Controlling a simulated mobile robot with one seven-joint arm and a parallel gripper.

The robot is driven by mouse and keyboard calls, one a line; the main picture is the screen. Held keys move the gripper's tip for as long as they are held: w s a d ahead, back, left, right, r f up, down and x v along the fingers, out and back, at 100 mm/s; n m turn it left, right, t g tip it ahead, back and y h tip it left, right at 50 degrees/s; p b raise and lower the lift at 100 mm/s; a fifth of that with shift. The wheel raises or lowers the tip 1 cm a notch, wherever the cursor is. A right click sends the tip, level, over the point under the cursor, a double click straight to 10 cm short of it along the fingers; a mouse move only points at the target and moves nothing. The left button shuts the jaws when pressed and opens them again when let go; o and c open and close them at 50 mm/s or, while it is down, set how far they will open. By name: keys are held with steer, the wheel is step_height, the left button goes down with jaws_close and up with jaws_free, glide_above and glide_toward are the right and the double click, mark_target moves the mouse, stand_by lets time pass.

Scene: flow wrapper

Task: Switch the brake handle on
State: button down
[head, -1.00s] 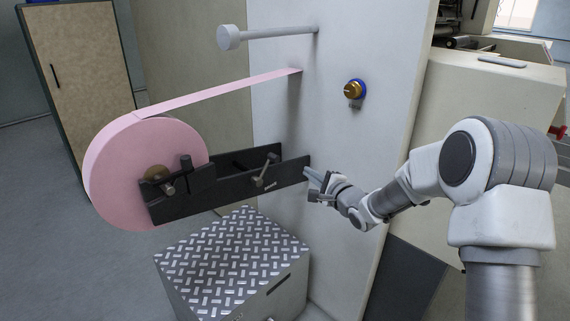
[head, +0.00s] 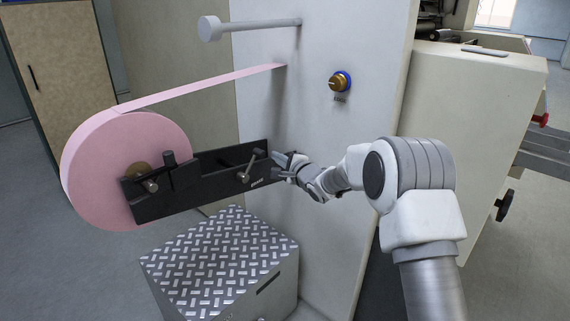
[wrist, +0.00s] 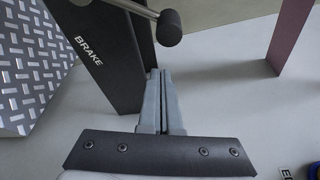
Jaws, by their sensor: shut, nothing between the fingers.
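The brake handle (head: 250,164) is a small metal lever with a dark knob on the black bracket arm (head: 222,184), near the bracket's right end. In the wrist view the handle's dark knob (wrist: 169,27) is at the top, on a metal rod, and the bracket (wrist: 112,62) carries the word BRAKE. My gripper (head: 278,163) is at the bracket's right end, just right of the handle. In the wrist view my gripper (wrist: 158,75) has its fingers together and empty, pointing up the picture below the knob. I cannot tell whether the fingers touch the bracket.
A pink film roll (head: 128,165) hangs at the bracket's left, its web running up to the white panel (head: 350,35). A tread-plate box (head: 222,255) stands below. A brass-coloured knob (head: 338,82) and a grey roller bar (head: 250,25) are on the panel above.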

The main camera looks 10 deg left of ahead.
mark_target(251, 165)
steer(key=shift+s+a+r+b, duration=0.15)
steer(key=shift+s+a+r, duration=0.25)
steer(key=shift+s, duration=0.3)
steer(key=shift+s+a+r+b, duration=0.15)
steer(key=shift+s+a+r, duration=0.2)
steer(key=shift+s, duration=0.3)
